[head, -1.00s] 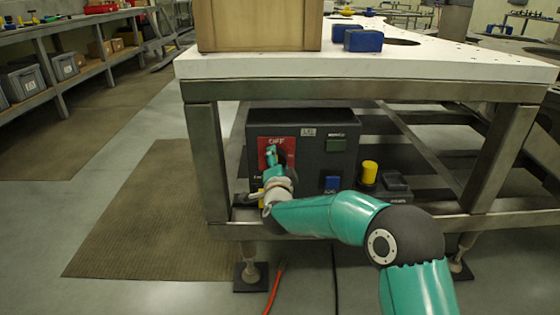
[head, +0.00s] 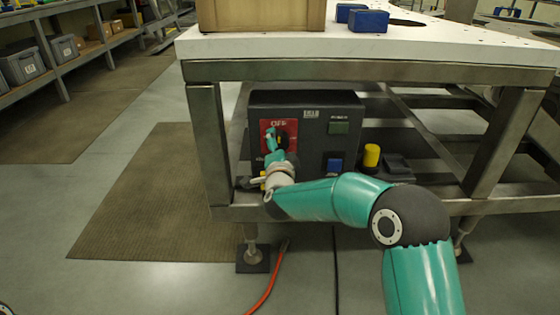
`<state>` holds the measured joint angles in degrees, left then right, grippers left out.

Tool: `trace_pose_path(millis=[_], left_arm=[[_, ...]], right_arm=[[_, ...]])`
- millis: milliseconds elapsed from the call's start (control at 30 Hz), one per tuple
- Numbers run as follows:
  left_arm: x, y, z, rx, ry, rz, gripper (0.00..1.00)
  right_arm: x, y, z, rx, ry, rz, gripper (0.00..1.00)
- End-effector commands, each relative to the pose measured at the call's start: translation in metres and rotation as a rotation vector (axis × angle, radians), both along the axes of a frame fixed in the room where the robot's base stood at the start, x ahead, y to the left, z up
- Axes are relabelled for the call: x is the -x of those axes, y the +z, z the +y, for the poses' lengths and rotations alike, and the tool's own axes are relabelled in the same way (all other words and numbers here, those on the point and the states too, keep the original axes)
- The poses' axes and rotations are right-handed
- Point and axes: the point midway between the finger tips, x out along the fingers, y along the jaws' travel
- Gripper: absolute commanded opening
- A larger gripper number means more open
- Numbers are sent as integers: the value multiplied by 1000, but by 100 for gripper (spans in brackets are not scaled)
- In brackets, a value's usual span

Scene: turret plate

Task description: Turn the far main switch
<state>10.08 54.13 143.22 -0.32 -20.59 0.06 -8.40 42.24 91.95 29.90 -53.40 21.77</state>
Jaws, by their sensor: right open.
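The main switch is on a red plate (head: 291,126) marked OFF, on the front of a dark control box (head: 345,100) under the table. My right gripper (head: 274,136) is open at the red plate, with its fingertips in front of the switch. The switch knob is mostly hidden behind the fingers, so I cannot tell whether they touch it. My left gripper is not in view.
The white tabletop (head: 330,44) is above, bearing a wooden box (head: 262,14) and blue blocks (head: 369,21). An orange cable (head: 268,285) lies on the floor.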

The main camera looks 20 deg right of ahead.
Motion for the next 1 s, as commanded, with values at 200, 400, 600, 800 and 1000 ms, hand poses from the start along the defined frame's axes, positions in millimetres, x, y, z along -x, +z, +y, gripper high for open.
trace_pose_path(millis=[200, 400, 600, 800, 1000], left_arm=[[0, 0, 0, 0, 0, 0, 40], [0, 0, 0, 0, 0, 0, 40], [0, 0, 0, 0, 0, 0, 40], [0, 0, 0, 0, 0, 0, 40], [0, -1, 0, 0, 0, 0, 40]], right_arm=[[33, 1, 10, 2, 3, 1, 85], [71, 0, 22, 2, 5, 2, 85], [98, -1, 29, 2, 4, 3, 85], [108, -1, 32, 2, 4, 3, 85], [108, -1, 32, 1, 4, 2, 85]])
